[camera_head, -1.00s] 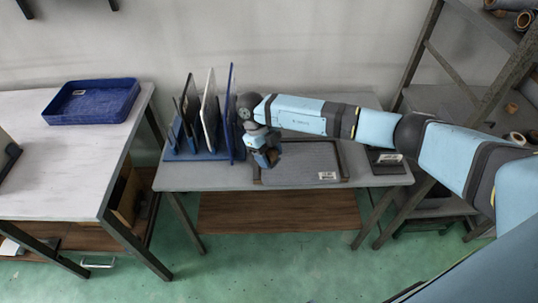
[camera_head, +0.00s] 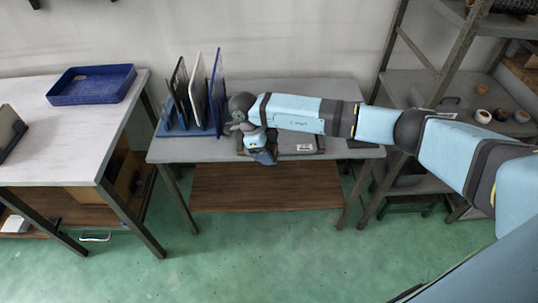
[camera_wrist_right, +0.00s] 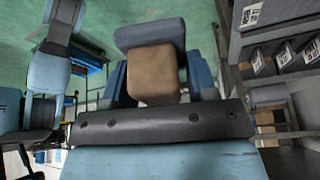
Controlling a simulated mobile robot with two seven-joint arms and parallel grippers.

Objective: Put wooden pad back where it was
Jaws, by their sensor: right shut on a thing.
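A plain tan block, which looks like the wooden pad (camera_wrist_right: 152,72), sits between the fingers of my right gripper in the wrist view. My right gripper (camera_head: 262,152) is shut on it. In the head view the gripper hangs over the left part of a dark tray (camera_head: 312,152), near the front edge of the grey table (camera_head: 200,150). My wrist and fingers hide the pad there. I cannot tell how high above the tray it is. My left gripper is not in view.
A blue rack (camera_head: 172,128) with upright panels stands close left of my gripper, with a tall blue panel (camera_head: 217,95) nearest. A blue tray (camera_head: 92,86) lies on the white table (camera_head: 60,130) further left. A metal shelf with small round items stands at the right.

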